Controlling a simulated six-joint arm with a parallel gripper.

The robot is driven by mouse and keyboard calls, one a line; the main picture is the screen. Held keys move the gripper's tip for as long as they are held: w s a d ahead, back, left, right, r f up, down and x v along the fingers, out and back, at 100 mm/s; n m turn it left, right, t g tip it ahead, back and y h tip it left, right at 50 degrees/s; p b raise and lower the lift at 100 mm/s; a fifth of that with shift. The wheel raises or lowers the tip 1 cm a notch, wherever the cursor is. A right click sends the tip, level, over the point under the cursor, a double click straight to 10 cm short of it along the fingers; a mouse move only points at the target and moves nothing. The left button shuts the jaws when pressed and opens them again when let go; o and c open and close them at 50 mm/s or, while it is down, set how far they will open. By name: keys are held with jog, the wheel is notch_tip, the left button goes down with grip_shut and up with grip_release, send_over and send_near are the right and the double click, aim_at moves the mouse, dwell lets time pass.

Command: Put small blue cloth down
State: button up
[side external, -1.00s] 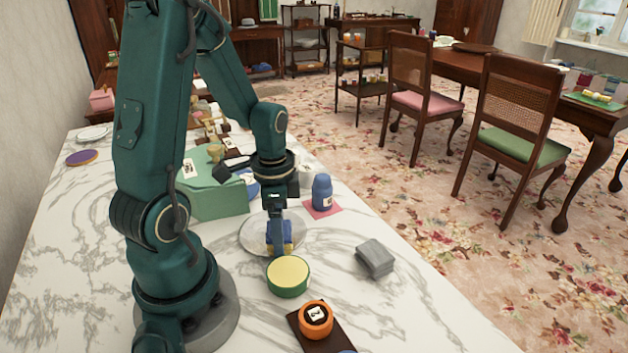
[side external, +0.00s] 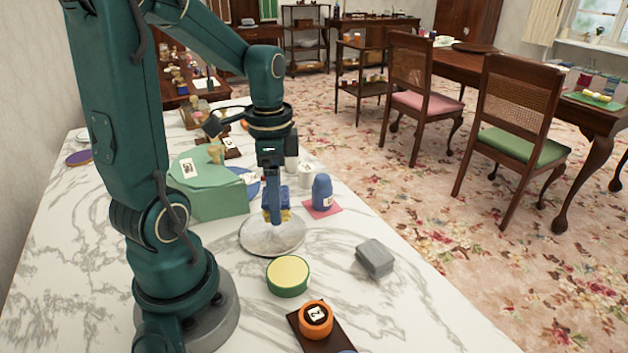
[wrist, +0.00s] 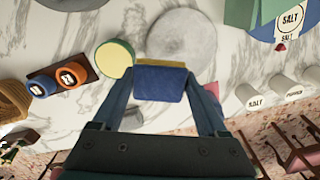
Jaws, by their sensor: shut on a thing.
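My gripper (side external: 278,216) is shut on a small blue cloth (wrist: 160,84), which has a yellow strip (wrist: 165,62) along one edge. In the side view the blue cloth (side external: 269,196) is partly hidden by a finger. It appears held above a round pale marbled disc (side external: 262,244). In the wrist view the cloth spans between both fingers, with the disc (wrist: 190,40) just beyond it.
A yellow-topped green round box (side external: 288,276) and folded grey cloths (side external: 375,259) lie nearer the camera. A blue jar (side external: 322,192) on a pink square stands right of the gripper. A green box (side external: 208,188) stands left. Bare marble lies right of the disc.

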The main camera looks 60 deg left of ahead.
dwell(0.4)
jog(key=w+a+r+m, duration=0.3)
jog(key=w+a+m, duration=0.1)
jog(key=w+a, duration=0.15)
send_over(350, 237)
notch_tip(350, 237, down, 7)
jog(key=shift+f, duration=2.2)
jog(key=shift+f, duration=0.15)
jog(key=o, duration=1.4)
jog(key=shift+c, duration=0.2)
